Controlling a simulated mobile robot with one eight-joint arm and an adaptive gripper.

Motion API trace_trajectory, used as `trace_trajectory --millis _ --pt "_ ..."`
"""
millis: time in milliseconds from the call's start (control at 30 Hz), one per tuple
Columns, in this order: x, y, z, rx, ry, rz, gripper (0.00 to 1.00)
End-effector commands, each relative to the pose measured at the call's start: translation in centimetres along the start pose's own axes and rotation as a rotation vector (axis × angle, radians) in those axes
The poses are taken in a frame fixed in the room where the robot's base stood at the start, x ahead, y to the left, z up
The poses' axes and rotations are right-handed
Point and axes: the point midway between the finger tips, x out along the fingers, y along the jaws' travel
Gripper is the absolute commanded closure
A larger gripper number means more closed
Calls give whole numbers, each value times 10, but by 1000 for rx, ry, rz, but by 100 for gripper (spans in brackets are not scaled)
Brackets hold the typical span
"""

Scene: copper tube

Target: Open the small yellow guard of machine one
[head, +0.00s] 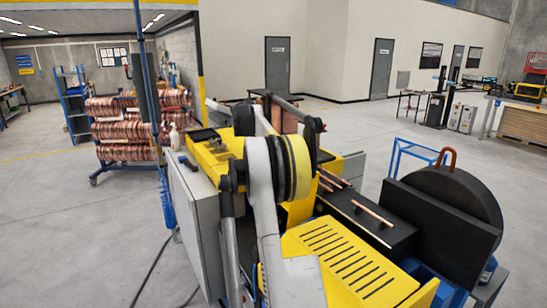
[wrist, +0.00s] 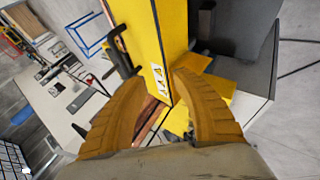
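In the wrist view a yellow guard panel (wrist: 146,30) with warning labels runs down between the fingers. I cannot tell for sure that it is the small guard of machine one. A black handle (wrist: 117,52) stands on its left side, just beyond the left fingertip. My gripper (wrist: 160,88) has its two orange fingers spread with a gap between the tips, and nothing is clearly held. Whether a finger touches the panel or handle I cannot tell. In the head view my arm covers the middle of the yellow machine (head: 208,155), and my gripper is not clearly visible there.
A slotted yellow cover (head: 345,265) is at the front of the machine. Copper tubes (head: 371,213) lie on a black surface beside a large black disc (head: 465,200). A rack of copper coils (head: 125,130) stands at the left. The floor on the left is mostly clear.

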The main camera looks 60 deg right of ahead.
Motion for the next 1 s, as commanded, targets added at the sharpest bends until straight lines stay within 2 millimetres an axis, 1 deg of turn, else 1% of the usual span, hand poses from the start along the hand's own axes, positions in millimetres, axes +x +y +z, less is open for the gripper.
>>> trace_trajectory --millis 33,100,200,333,567,600,667,700,767,833,867,900,933,967,1000 --pt "-11 0 0 -1 0 0 66" --pt "-21 0 0 -1 0 0 66" --pt "-32 0 0 -1 0 0 66" --pt "-38 0 0 0 -1 0 66" --pt "-38 0 0 0 -1 0 67" --pt "-39 0 0 0 0 -1 79" --pt "-42 -6 0 -1 5 -5 98" --pt "-46 -14 -1 -3 12 -12 100" --pt "-58 -34 -3 -5 31 -30 100" --pt "-80 -70 -3 -11 62 -63 100" --pt "-91 -88 -1 -11 78 -81 100" --pt "-108 -114 2 -14 101 -107 100" --pt "-120 -136 6 -17 118 -129 100" --pt "-134 -157 12 -20 135 -151 100" --pt "-150 -184 21 -21 157 -182 100"
